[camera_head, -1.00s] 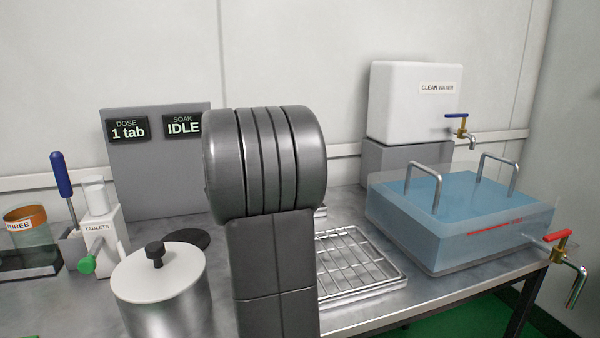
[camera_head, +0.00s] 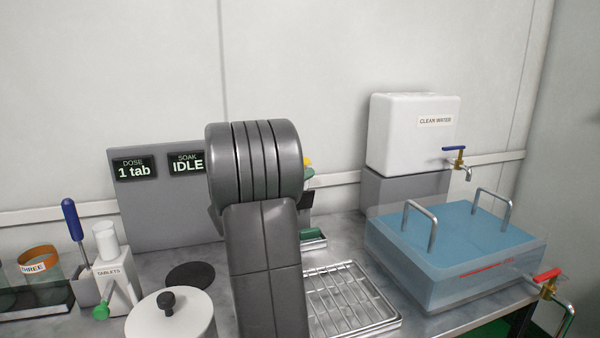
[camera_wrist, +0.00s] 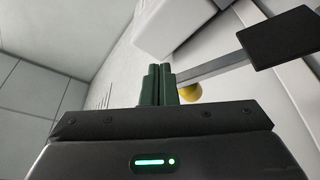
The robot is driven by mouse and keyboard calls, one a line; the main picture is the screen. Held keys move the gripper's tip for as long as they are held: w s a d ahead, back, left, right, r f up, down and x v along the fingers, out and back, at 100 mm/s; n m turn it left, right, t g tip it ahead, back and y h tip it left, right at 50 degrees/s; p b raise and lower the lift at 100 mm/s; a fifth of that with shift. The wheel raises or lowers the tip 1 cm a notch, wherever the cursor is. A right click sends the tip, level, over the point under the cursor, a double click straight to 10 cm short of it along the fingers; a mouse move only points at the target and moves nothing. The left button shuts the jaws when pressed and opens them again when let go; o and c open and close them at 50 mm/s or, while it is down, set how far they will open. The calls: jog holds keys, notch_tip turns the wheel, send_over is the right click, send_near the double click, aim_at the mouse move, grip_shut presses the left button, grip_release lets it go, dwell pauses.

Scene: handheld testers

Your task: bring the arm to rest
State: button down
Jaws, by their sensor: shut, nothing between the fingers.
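My arm (camera_head: 262,230) stands upright in the middle of the head view, its rounded grey joint in front of the bench's back part. In the wrist view my gripper (camera_wrist: 158,86) has its two dark green fingers together, with nothing between them. The fingers point toward the room's pale walls and ceiling. In the head view the arm hides the gripper's fingers. A yellow round thing (camera_wrist: 189,92) shows just beyond the fingers in the wrist view; I cannot tell what it is.
A wire rack (camera_head: 352,297) lies right of my arm. A blue-filled tank (camera_head: 455,255) and a clean-water container (camera_head: 412,145) stand farther right. Displays (camera_head: 134,168) read 1 tab and IDLE.

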jog(key=shift+w+a+r+n+p, duration=0.15)
jog(key=shift+w+r+n+p, duration=0.25)
jog(key=shift+p, duration=0.5)
jog(key=shift+w+f, duration=0.1)
